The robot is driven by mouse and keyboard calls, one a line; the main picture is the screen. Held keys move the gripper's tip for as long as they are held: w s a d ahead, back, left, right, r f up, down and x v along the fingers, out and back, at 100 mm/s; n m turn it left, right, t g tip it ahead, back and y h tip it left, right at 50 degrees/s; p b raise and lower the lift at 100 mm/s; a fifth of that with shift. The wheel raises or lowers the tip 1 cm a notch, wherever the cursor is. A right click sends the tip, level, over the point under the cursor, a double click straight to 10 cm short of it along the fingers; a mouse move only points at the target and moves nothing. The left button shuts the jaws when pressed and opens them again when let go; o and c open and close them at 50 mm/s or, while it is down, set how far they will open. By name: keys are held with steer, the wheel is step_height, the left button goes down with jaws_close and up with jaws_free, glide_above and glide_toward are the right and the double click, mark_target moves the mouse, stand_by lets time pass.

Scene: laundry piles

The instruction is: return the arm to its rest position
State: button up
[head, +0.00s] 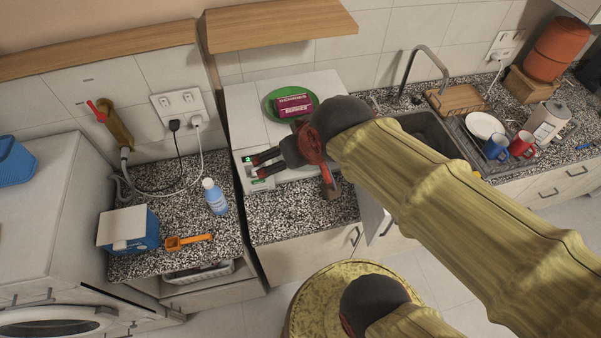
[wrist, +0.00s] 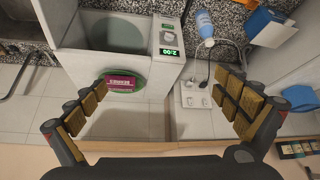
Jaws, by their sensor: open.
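My gripper (head: 264,164) is in the head view at the end of my outstretched arm, over the front of a white appliance (head: 240,110) with a green lit display. The wrist view shows its two padded fingers (wrist: 158,107) spread wide with nothing between them. My arm reaches in from the lower right and hides part of the counter and the sink. In the wrist view the appliance's display reads 2:00.
A green plate (head: 271,108) with a magenta box (head: 293,105) sits on the appliance. Mugs (head: 496,147) and a white plate (head: 485,126) sit right of the sink (head: 425,127). A wooden shelf (head: 280,24) overhangs the appliance.

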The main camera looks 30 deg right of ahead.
steer(key=s+a+r+g, duration=0.1)
steer(key=s, duration=0.5)
steer(key=shift+s+a+n, duration=0.2)
steer(key=shift+a+n, duration=0.05)
steer(key=shift+n, duration=0.05)
